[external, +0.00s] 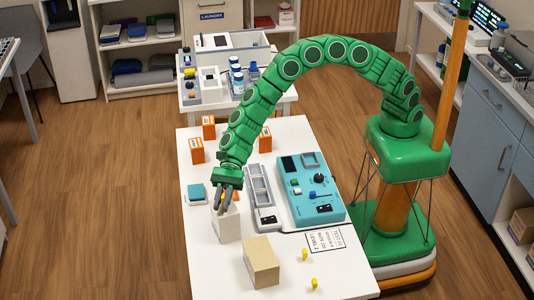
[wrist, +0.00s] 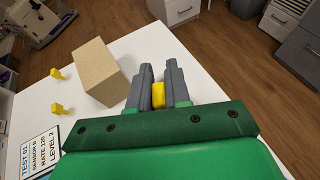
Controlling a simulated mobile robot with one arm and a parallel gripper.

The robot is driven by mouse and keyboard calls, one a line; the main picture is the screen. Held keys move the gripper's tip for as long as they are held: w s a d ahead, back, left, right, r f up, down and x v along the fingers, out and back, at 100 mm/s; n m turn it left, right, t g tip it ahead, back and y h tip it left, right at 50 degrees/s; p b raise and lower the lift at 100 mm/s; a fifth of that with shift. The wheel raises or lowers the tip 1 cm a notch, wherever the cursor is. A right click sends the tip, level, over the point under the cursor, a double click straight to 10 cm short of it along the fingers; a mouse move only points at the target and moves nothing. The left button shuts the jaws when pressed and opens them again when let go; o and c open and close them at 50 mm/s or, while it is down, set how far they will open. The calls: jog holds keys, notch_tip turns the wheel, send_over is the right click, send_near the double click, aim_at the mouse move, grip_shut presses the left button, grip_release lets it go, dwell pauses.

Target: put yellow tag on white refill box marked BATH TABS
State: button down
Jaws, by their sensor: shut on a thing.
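My gripper (external: 226,203) points down over a white box (external: 226,226) at the left edge of the white table. It is shut on a yellow tag (wrist: 158,95), which shows between the grey fingers in the wrist view. The fingertips overlap the box's top in the external view; I cannot tell whether the tag touches it. No lettering on the box is readable. Two other yellow tags, one nearer the tan box (external: 303,254) and one farther forward (external: 314,283), stand on the table.
The tan box (external: 262,262) stands in front of the white box. A blue control panel (external: 311,190) and a grey rack (external: 262,197) lie to the right, with a printed card (external: 325,240) nearby. Several orange boxes (external: 197,150) stand behind. The table's front (external: 222,280) has bare room.

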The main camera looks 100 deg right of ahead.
jog(key=shift+f, duration=0.15)
jog(key=c, duration=1.1)
grip_release()
jog(key=shift+d, duration=0.1)
jog(key=v, duration=1.2)
jog(key=shift+s, duration=0.1)
jog(key=shift+r, duration=0.25)
